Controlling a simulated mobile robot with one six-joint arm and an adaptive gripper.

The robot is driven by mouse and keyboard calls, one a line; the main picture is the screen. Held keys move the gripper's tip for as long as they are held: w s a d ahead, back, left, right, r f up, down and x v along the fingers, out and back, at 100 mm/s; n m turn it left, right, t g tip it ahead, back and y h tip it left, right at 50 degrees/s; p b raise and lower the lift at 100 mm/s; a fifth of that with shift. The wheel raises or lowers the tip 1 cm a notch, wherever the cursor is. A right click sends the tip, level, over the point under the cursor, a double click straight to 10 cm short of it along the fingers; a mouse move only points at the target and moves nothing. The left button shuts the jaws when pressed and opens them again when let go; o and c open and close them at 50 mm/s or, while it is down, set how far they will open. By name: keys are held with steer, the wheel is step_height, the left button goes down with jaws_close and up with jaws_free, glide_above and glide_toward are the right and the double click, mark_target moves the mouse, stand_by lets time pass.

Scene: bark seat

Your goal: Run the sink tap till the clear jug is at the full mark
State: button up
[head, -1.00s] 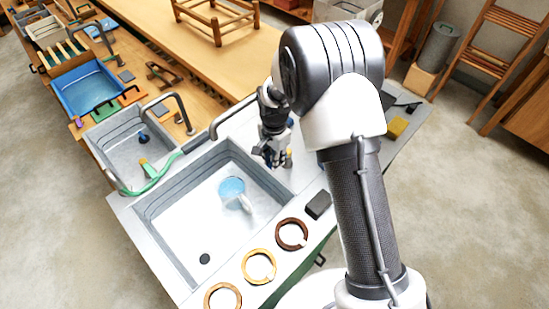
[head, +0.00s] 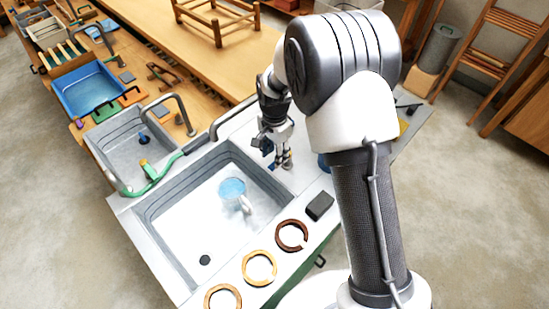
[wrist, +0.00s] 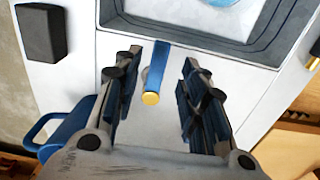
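The clear jug (head: 232,188) stands upright in the large metal sink (head: 170,212), with light blue water showing at its top. I cannot read its full mark. Part of it shows at the top of the wrist view (wrist: 228,8). The grey sink tap (head: 230,117) arches at the sink's back edge; I cannot tell if water runs. My gripper (head: 278,163) is over the counter right of the sink. In the wrist view my gripper (wrist: 158,68) is open, its fingers on either side of a blue lever (wrist: 155,72) with a brass end, apart from it.
A dark block (head: 320,206) and several rings, one dark brown (head: 292,236), lie along the sink's front rim. A blue-handled thing (wrist: 60,128) is left of my gripper in the wrist view. A smaller sink (head: 112,150) with a green hose is behind left.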

step_height(320, 180, up, 8)
steer(key=shift+r, duration=0.2)
stand_by(0.4)
steer(key=s+d+r+n+t+b, duration=0.1)
steer(key=s+d+r+n, duration=0.1)
steer(key=s+d+r, duration=0.4)
steer(key=s+d+r+n+t, duration=0.1)
steer(key=s+d+r+n, duration=0.1)
steer(key=s+r, duration=0.45)
steer(key=s+d+r+n+t+b, duration=0.1)
steer(key=s+d+n, duration=0.1)
steer(key=s, duration=0.6)
steer(key=s+d+r+n+t+b, duration=0.1)
steer(key=s+d+n, duration=0.2)
steer(key=s, duration=0.4)
steer(key=shift+s+d+r+t, duration=0.15)
steer(key=shift+s+d+t, duration=0.2)
steer(key=shift+d, duration=0.3)
